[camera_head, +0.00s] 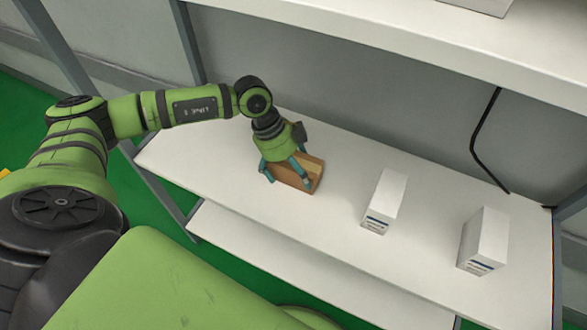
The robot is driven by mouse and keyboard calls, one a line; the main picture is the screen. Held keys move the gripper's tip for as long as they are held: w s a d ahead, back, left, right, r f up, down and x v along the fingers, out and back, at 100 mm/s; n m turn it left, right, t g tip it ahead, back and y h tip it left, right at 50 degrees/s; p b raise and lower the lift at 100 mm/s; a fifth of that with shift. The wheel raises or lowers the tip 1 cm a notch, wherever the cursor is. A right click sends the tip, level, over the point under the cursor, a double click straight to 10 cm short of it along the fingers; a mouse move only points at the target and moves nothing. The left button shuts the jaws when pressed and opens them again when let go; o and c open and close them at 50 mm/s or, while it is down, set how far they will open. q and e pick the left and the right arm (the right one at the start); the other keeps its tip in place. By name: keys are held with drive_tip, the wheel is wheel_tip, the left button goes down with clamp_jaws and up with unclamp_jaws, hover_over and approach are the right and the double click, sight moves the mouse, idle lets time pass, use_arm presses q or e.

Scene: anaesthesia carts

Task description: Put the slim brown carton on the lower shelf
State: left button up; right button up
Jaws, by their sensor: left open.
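The slim brown carton (300,185) stands on a white shelf, toward its left part. My left gripper (287,178) is directly over the carton, with its teal fingers spread down around it. The fingers are open; whether they touch the carton's sides cannot be told. The gripper covers part of the carton's top and left side. The lower shelf (290,257) is a white board below the shelf that bears the carton, and its visible part is bare. My right gripper is not in view.
Two white cartons stand on the same shelf to the right, one near the middle (385,201) and one farther right (484,241). A higher white shelf (430,42) overhangs the back. A black cable (476,140) hangs at the rear wall. A grey post (189,45) rises at the left.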

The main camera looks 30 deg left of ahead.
use_arm(q)
drive_tip(key=shift+r, duration=0.2)
drive_tip(key=v, duration=1.2)
drive_tip(key=shift+r+p, duration=0.3)
drive_tip(key=shift+r, duration=0.15)
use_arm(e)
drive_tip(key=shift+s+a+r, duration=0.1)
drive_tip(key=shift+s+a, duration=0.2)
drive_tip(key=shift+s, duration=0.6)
